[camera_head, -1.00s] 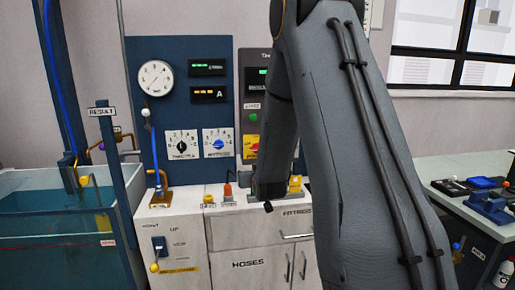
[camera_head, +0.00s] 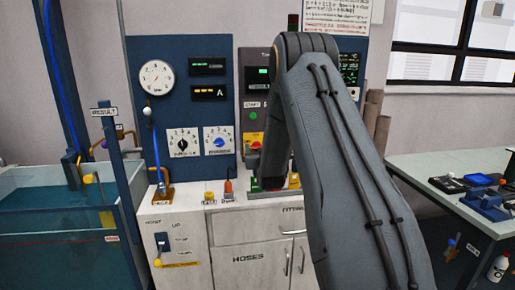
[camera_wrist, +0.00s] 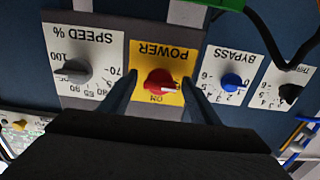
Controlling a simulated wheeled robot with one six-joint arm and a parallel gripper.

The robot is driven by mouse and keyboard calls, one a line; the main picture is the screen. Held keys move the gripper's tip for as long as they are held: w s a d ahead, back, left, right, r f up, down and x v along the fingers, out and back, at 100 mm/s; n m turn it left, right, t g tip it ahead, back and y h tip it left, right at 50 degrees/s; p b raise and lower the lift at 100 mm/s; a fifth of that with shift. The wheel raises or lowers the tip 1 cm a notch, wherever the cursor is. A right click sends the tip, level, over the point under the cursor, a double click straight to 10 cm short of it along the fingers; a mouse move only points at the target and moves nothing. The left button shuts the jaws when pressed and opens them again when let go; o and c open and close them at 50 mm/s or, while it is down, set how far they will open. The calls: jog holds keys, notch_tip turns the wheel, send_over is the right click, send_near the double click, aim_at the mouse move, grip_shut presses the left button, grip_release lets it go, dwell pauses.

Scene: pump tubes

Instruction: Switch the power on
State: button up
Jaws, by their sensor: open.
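The POWER switch is a red knob (camera_wrist: 158,81) on a yellow plate (camera_wrist: 145,53), seen upside down in the wrist view. Its white pointer faces right in that view, and the word ON is below the knob. In the head view the yellow plate (camera_head: 252,138) is partly hidden by my arm. My gripper (camera_wrist: 160,76) is open, with one finger on each side of the knob. I cannot tell whether the fingers touch it. In the head view my gripper is hidden behind my arm.
The SPEED knob (camera_wrist: 75,70) and the BYPASS blue knob (camera_wrist: 232,81) flank the power plate. A black cable (camera_wrist: 275,45) hangs at the upper right. Below the panel, the white cabinet (camera_head: 250,225) carries small fittings. A tank (camera_head: 50,220) stands at the left.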

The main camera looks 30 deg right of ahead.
jog(key=shift+w, duration=0.15)
jog(key=c, duration=1.1)
jog(key=shift+o, duration=0.2)
jog(key=shift+m+b, duration=0.3)
jog(key=shift+m, duration=0.1)
jog(key=m+b, duration=0.2)
jog(key=m, duration=0.1)
jog(key=shift+m, duration=0.4)
jog(key=m+b, duration=0.2)
jog(key=m, duration=0.2)
jog(key=shift+b, duration=0.35)
jog(key=m+b, duration=0.1)
jog(key=m, duration=0.4)
jog(key=shift+b, duration=0.4)
jog(key=m+b, duration=0.1)
jog(key=m, duration=0.3)
jog(key=shift+m, duration=0.3)
